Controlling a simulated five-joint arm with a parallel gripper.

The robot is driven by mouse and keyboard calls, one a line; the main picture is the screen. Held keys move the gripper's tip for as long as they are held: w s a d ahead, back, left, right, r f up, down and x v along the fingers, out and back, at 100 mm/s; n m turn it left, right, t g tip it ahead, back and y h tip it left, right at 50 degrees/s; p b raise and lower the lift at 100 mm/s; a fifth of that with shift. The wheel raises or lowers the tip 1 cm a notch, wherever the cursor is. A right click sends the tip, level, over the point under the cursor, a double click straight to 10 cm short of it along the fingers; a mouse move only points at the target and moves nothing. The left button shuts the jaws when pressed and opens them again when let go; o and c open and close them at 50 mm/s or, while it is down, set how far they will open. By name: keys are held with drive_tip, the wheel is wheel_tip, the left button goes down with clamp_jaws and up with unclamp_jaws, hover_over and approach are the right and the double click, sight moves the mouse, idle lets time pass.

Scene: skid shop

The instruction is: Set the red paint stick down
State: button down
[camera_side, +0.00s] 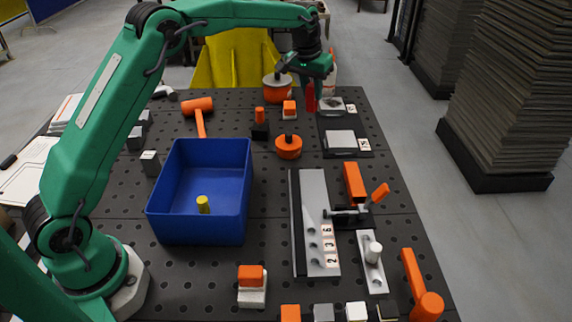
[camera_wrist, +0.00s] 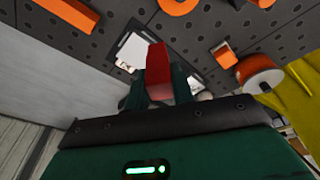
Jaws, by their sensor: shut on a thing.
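The red paint stick (camera_side: 310,98) hangs below my gripper (camera_side: 312,80) over the far right part of the dark perforated table. In the wrist view, the red stick (camera_wrist: 158,66) sits between the two dark green fingers of my gripper (camera_wrist: 160,90), which is shut on it. Behind the stick in that view is a pale plate (camera_wrist: 133,47). The side view shows a pale plate on a dark pad (camera_side: 334,106) just right of the stick. I cannot tell whether the stick's lower end touches anything.
A second dark pad (camera_side: 329,153) lies nearer. An orange round pot (camera_side: 277,90) stands left of the stick, and an orange round knob (camera_side: 288,148) lies in front. A blue bin (camera_side: 170,214) holds a yellow stick (camera_side: 203,205). A grey numbered rail (camera_side: 311,205) lies right of it.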

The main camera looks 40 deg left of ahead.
drive_tip(key=shift+s+x, duration=0.15)
drive_tip(key=shift+x, duration=0.5)
drive_tip(key=shift+s+x, duration=0.15)
drive_tip(key=shift+x, duration=0.45)
drive_tip(key=w+a+f, duration=0.4)
drive_tip(key=a+f, duration=0.3)
drive_tip(key=a, duration=0.4)
drive_tip(key=shift+w, duration=0.2)
drive_tip(key=shift+f, duration=0.15)
drive_tip(key=shift+s+x, duration=0.2)
drive_tip(key=shift+x, duration=0.75)
drive_tip(key=shift+s+x, duration=0.2)
drive_tip(key=shift+x, duration=0.75)
drive_tip(key=shift+d+f, duration=0.1)
drive_tip(key=shift+f, duration=0.1)
drive_tip(key=c, duration=1.2)
unclamp_jaws()
